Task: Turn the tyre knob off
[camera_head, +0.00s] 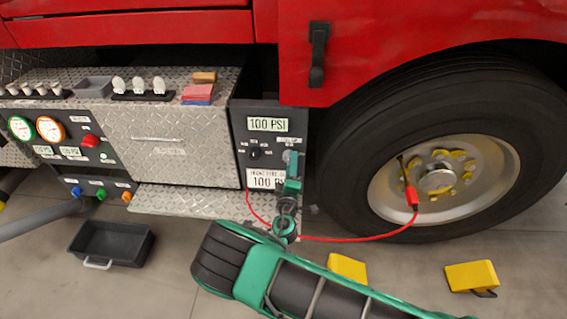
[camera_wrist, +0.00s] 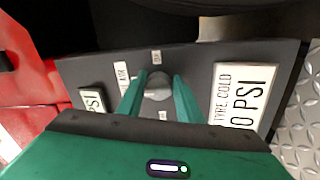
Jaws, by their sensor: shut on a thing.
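The dark control panel (camera_head: 236,127) stands beside the front wheel. My gripper (camera_head: 291,163) is at its right side, in front of the panel face. In the wrist view the green fingers of my gripper (camera_wrist: 156,88) are shut on a small grey knob (camera_wrist: 158,80), one finger on each side. This knob sits between the two PSI plates, with small white labels around it. Its exact turn angle cannot be read. In the head view my gripper hides it. A second dark knob (camera_head: 254,152) stays free to the left on the same panel.
A red hose (camera_head: 340,239) runs from below the panel to the wheel (camera_head: 440,181). Yellow chocks (camera_head: 470,276) and a black bin (camera_head: 111,242) are on the floor. A metal step (camera_head: 205,203) juts out below.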

